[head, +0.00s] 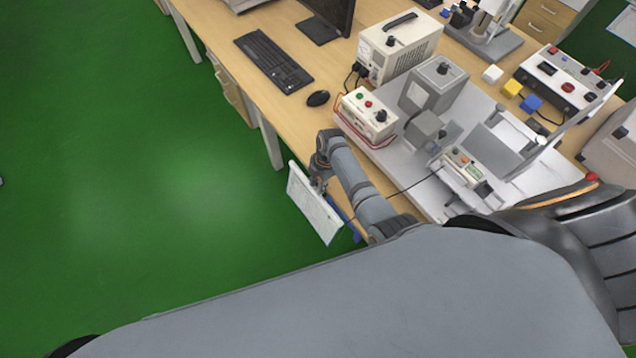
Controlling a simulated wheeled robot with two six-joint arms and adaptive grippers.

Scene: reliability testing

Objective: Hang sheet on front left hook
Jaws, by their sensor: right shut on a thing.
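My right gripper (319,184) is shut on the sheet (313,205), a white, blue-edged panel. The sheet hangs tilted beside the table's front edge, over the green floor. The arm link beside it partly hides the gripper's fingers. No hook can be made out clearly. A small blue piece (346,231) shows just right of the sheet's lower end, partly hidden by my arm; I cannot tell what it is. My left gripper is not in view.
The wooden table (222,38) carries a keyboard (273,62), a mouse (318,98), a power unit (399,47) and a test rig on a pale base plate (425,190). A thin cable runs near my arm.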

